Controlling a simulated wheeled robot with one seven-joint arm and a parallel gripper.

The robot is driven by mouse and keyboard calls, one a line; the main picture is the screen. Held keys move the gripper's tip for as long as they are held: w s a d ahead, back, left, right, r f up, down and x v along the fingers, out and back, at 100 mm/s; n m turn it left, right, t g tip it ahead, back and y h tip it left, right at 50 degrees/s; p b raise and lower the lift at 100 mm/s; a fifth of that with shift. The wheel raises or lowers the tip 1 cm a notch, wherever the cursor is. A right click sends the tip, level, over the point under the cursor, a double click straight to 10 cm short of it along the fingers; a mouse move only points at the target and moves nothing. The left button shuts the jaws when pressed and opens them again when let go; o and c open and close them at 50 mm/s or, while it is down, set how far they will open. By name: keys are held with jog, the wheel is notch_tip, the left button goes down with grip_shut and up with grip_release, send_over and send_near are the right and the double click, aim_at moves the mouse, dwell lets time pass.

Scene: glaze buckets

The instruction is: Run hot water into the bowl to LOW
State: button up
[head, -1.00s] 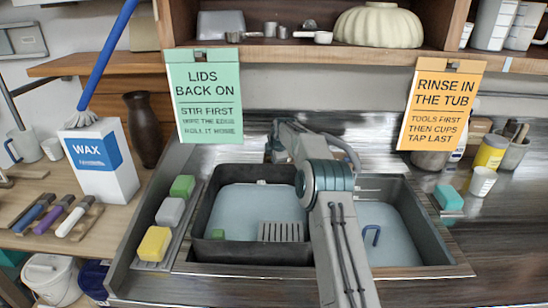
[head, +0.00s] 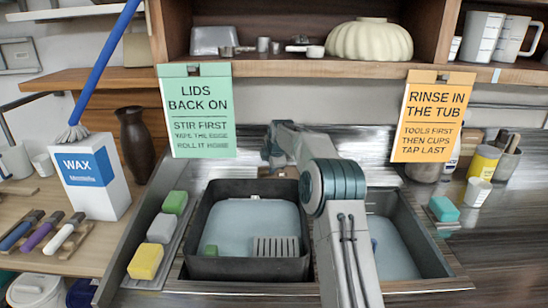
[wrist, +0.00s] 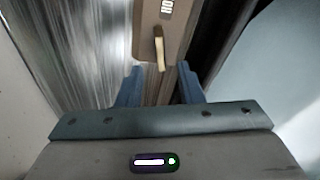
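In the wrist view a brass lever (wrist: 160,52) sticks out of a tan plate (wrist: 168,22) marked HOT. My gripper (wrist: 160,72) is open, its two blue fingers apart on either side of the lever's tip; I see no contact. In the head view my arm reaches to the back of the sink and hides the lever. The left basin holds a dark tub (head: 192,235) with pale water. The right basin (head: 428,250) also holds pale water, partly behind my arm. No LOW mark is readable.
A grey rack (head: 272,247) and a green block (head: 210,250) are in the tub. Coloured sponges (head: 160,229) lie left of it. A wax box (head: 92,175) stands further left. Two signs (head: 202,112) hang from the shelf, where a cream fluted bowl (head: 369,40) sits.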

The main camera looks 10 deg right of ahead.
jog(key=b+v, duration=0.1)
jog(key=v, duration=0.6)
jog(key=shift+r, duration=0.25)
jog(key=shift+s, duration=0.2)
